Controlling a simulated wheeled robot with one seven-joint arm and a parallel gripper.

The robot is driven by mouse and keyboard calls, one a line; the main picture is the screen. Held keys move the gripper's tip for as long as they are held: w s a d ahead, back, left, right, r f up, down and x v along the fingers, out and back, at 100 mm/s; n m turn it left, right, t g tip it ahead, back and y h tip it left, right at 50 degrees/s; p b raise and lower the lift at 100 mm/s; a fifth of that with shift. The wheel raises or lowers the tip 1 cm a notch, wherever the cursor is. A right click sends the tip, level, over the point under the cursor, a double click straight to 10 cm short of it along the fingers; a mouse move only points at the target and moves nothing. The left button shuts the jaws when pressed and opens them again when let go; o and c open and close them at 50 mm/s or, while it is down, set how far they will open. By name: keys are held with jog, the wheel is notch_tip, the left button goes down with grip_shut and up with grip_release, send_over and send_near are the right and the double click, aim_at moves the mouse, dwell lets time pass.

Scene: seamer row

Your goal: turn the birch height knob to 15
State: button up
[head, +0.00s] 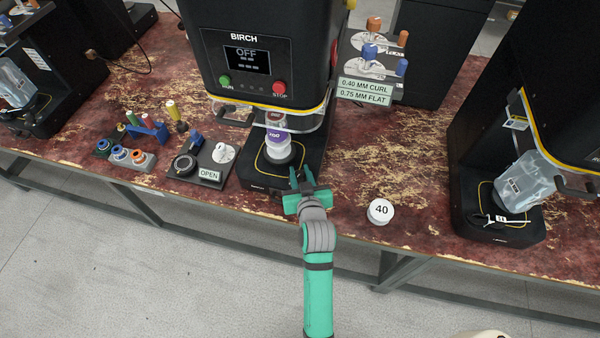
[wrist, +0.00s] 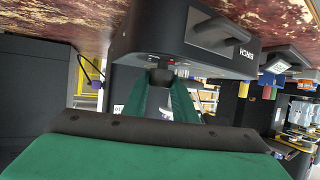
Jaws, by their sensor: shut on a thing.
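The Birch machine (head: 248,60) stands at the middle back in the head view, its display reading OFF. My gripper (head: 302,182) is at the front right of the machine's black base (head: 262,182). In the wrist view my gripper (wrist: 163,82) has its two green fingers closed on a small dark knob (wrist: 162,76) on the front of the base. A small red mark shows just by the knob. In the head view the gripper hides the knob. I cannot read any scale or the knob's setting.
A stack with a purple-labelled disc (head: 278,138) sits on the Birch base. A white disc marked 40 (head: 380,211) lies to the right. A small black board with an OPEN tag (head: 209,175) lies left. Another machine (head: 497,225) stands right. Table between is mostly clear.

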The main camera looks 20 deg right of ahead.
jog(key=shift+n+y, duration=1.9)
jog(key=shift+y, duration=0.3)
jog(key=shift+f+y, duration=0.1)
jog(key=shift+y, duration=0.2)
jog(key=o, duration=1)
jog(key=shift+o, duration=0.2)
jog(key=v, duration=1.1)
jog(key=shift+w, duration=0.1)
